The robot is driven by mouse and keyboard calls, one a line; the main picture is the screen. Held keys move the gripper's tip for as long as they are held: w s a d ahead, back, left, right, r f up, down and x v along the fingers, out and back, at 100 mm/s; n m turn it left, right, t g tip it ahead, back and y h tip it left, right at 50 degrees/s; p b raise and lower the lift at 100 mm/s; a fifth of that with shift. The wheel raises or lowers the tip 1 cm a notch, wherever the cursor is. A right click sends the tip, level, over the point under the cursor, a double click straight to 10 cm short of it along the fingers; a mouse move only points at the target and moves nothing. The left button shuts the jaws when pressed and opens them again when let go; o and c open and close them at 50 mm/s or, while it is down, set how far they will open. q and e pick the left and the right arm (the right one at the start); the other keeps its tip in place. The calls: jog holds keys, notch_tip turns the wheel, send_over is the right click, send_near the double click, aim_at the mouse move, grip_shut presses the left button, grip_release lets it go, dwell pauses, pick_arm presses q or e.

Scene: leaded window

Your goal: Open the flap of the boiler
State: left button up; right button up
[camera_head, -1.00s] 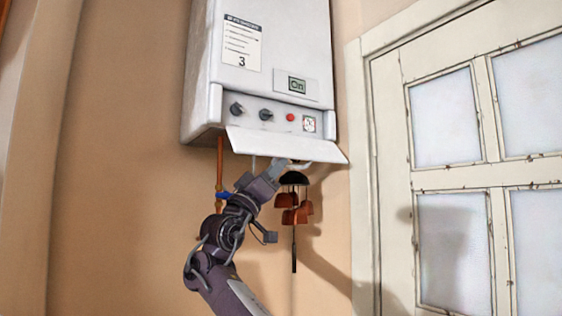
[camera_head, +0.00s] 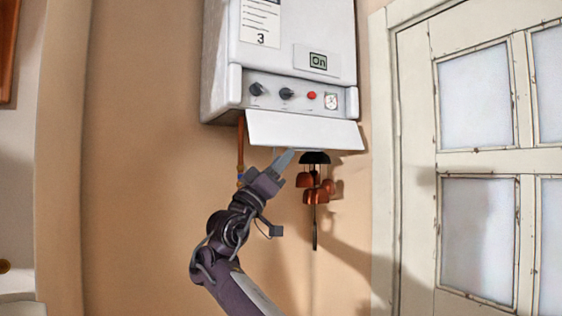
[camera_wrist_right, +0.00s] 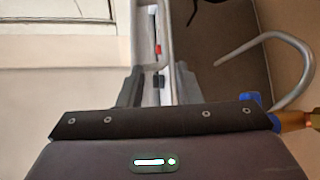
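The white boiler (camera_head: 282,38) hangs on the wall. Its flap (camera_head: 305,131) is a white panel hanging down and tilted outward from the boiler's lower edge, with the control panel (camera_head: 298,92) and its knobs exposed above it. My right gripper (camera_head: 285,158) is just below the flap's lower edge, left of its middle; I cannot tell whether they touch. In the right wrist view, my right gripper's two fingers (camera_wrist_right: 158,88) stand apart, with nothing clearly held between them. My left gripper is out of view.
A dark and copper-coloured wind chime (camera_head: 315,185) hangs close to the right of my right gripper. A copper pipe (camera_head: 240,145) runs down from the boiler on the left. A white glazed door (camera_head: 428,90) is at the right.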

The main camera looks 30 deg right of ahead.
dwell(0.3)
jog(key=b+v, duration=0.5)
jog(key=v, duration=0.3)
dwell(0.3)
